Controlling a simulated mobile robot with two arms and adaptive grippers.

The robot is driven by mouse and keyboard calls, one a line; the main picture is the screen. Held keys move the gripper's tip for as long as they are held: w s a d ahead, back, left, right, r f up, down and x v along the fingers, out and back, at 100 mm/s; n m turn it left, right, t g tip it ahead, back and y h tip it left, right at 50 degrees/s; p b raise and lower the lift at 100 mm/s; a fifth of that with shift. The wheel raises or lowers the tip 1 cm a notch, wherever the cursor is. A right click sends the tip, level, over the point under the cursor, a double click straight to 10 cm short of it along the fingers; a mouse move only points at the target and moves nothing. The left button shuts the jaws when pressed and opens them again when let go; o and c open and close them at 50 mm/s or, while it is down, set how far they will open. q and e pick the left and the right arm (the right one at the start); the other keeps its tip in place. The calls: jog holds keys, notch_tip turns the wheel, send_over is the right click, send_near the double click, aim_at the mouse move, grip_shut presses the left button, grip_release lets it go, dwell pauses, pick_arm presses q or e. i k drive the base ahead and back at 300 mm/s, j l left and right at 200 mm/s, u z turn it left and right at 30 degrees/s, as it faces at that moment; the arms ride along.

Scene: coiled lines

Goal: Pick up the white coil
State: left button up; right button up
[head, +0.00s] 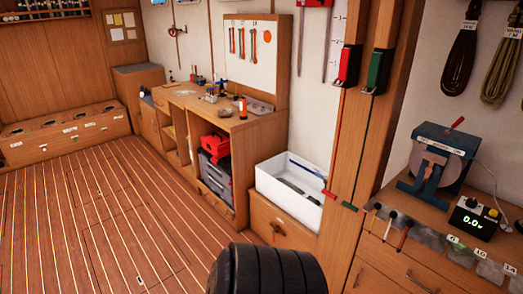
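I see no white coil that I can make out in the head view. Two coils hang on the wall at the upper right: a dark brown coil (460,62) and an olive coil (503,68), each with a white tag above it. Neither of my grippers shows in this view.
At the right, a wooden counter (400,274) bears a blue machine with a round disc (437,160) and a display reading 0.0 (470,222). A white open bin (290,210) stands left of a wooden post (362,130). A workbench (240,135) lines the wall. The striped floor (90,220) is clear.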

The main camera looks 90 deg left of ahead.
aim_at(306, 195)
jog(key=u, duration=2.5)
jog(key=i+j, duration=0.25)
jog(key=i, duration=0.25)
jog(key=i+j, duration=0.2)
jog(key=i, duration=0.25)
